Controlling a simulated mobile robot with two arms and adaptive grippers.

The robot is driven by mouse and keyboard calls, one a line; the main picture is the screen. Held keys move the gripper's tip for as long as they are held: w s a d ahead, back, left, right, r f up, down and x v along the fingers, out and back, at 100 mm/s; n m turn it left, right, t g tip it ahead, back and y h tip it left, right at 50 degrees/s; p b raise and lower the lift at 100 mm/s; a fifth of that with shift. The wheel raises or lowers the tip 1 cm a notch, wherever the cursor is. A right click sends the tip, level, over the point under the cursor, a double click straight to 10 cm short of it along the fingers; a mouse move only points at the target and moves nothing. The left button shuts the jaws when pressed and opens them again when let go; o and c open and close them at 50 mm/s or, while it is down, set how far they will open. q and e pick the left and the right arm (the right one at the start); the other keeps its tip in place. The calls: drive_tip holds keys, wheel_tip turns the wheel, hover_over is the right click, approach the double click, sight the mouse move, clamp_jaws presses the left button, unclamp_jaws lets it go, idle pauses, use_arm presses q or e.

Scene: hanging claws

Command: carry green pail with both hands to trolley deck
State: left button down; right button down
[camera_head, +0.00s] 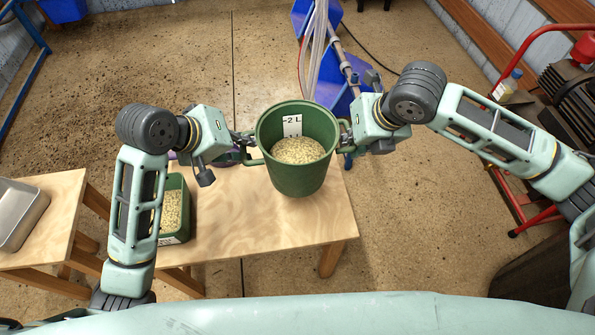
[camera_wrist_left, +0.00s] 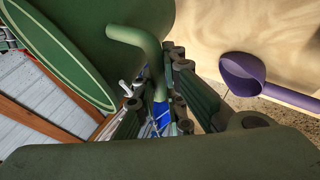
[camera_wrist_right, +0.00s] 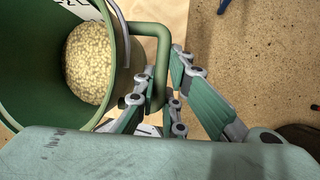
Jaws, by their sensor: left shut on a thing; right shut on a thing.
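The green pail (camera_head: 302,180) is upright in the middle of the head view, over the wooden table (camera_head: 270,225). It holds pale grain (camera_head: 298,150) and has a white label inside. My left gripper (camera_head: 246,146) is shut on its left handle, which also shows in the left wrist view (camera_wrist_left: 150,55). My right gripper (camera_head: 345,134) is shut on its right handle, seen in the right wrist view (camera_wrist_right: 163,60). I cannot tell how much gap there is under the pail. A red tubular frame (camera_head: 522,50) stands at the right; whether it is the trolley is unclear, and no deck shows plainly.
A green tub of grain (camera_head: 172,208) stands on the table's left end. A purple scoop (camera_wrist_left: 245,75) lies on the table. A metal tray (camera_head: 18,212) sits on another wooden table at the left. Blue bins (camera_head: 345,100) are behind the pail. Floor to the right of the table is open.

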use_arm(q)
drive_tip(key=shift+r, duration=0.15)
idle(0.4)
